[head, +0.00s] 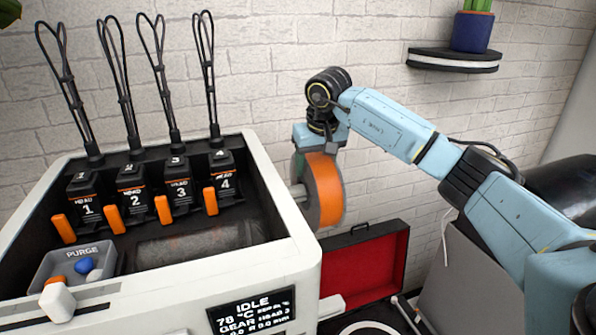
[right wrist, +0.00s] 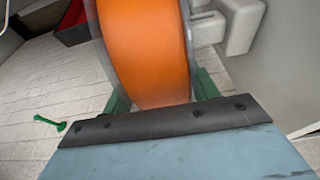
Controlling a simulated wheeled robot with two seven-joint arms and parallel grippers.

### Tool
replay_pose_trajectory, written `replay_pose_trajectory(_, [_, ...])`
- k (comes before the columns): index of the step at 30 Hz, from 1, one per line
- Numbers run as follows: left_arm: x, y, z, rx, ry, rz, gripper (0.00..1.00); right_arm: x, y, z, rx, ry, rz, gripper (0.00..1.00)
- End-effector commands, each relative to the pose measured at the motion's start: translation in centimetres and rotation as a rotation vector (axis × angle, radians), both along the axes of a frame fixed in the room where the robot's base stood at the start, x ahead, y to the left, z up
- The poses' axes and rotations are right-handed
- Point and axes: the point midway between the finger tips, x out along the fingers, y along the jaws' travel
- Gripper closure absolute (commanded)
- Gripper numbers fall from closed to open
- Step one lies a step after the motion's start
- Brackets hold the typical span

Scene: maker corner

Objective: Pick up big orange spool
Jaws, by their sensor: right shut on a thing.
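The big orange spool (head: 325,189) is at the right side of the white printer, upright, beside a peg-like holder (head: 298,192) on the printer's side wall. My right gripper (head: 318,150) comes down on the spool from above and is shut on it. In the right wrist view the spool (right wrist: 150,50) fills the upper middle, between the green fingers of my right gripper (right wrist: 160,98). I cannot tell whether the spool still rests on the holder. My left gripper is not in view.
The white printer (head: 265,240) with several numbered heads fills the left. A purge tray (head: 50,268) holds small blobs. An open case with red lining (head: 375,262) lies below the spool. A dark shelf (head: 453,60) with a potted plant (head: 472,30) is on the brick wall.

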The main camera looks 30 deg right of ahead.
Motion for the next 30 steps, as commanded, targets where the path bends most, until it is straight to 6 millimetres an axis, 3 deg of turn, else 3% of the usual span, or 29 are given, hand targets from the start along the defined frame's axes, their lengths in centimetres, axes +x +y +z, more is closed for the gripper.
replay_pose_trajectory(1, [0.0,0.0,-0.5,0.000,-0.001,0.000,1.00,-0.2,-1.6,0.2,-0.001,-0.008,-0.008,0.72])
replay_pose_trajectory(6, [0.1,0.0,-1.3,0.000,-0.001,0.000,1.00,-0.9,-5.8,0.2,0.001,-0.009,-0.007,0.72])
replay_pose_trajectory(15, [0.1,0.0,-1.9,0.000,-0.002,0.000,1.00,-1.7,-10.9,0.3,0.002,-0.009,-0.002,0.72])
replay_pose_trajectory(21, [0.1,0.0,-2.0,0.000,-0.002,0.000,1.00,-1.9,-12.3,0.4,0.002,-0.009,0.000,0.72])
replay_pose_trajectory(30, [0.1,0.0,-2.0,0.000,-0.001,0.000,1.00,-1.9,-12.6,0.4,0.002,-0.009,0.001,0.72])
